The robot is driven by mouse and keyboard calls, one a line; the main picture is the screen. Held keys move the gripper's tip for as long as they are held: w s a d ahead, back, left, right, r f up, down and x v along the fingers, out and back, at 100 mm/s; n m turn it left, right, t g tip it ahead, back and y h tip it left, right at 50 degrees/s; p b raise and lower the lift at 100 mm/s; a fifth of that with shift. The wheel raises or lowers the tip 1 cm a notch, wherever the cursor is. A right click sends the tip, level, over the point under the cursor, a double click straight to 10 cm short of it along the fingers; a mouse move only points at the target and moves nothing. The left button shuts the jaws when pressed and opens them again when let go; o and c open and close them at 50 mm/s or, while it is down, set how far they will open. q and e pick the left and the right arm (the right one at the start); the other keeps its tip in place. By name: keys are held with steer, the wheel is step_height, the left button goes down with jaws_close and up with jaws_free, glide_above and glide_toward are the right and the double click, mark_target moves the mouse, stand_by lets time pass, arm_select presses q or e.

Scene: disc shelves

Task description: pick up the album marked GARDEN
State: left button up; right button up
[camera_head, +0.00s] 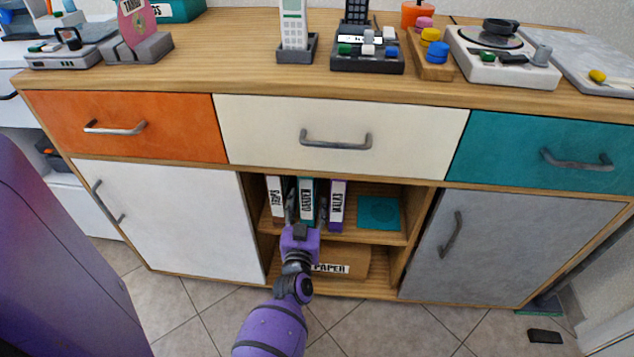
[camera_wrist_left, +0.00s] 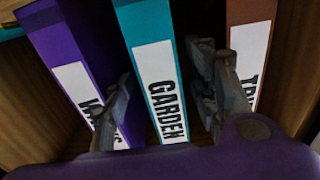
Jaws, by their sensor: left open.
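The GARDEN album (camera_head: 306,187) is a teal binder with a white label, standing upright in the open middle compartment. It also shows in the left wrist view (camera_wrist_left: 152,32). My left gripper (camera_head: 306,208) is at the front of the compartment, open, with one finger on either side of the GARDEN spine. In the left wrist view, the left gripper (camera_wrist_left: 160,66) has its fingers in the gaps beside the spine; I cannot tell whether they touch it. My right gripper is not in view.
The purple WALKS album (camera_head: 337,222) and the TRIPS album (camera_head: 274,183), brown in the wrist view, flank GARDEN closely. A teal square (camera_head: 379,213) lies to the right on the shelf. A PAPER box (camera_head: 345,262) is below. Cabinet doors (camera_head: 165,220) border the opening.

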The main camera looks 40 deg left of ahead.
arm_select(q)
steer(key=b+x, duration=0.2)
steer(key=x, duration=0.4)
steer(key=shift+w+a+r, duration=0.3)
steer(key=shift+r, duration=0.15)
jaws_close()
steer(key=shift+r, duration=0.2)
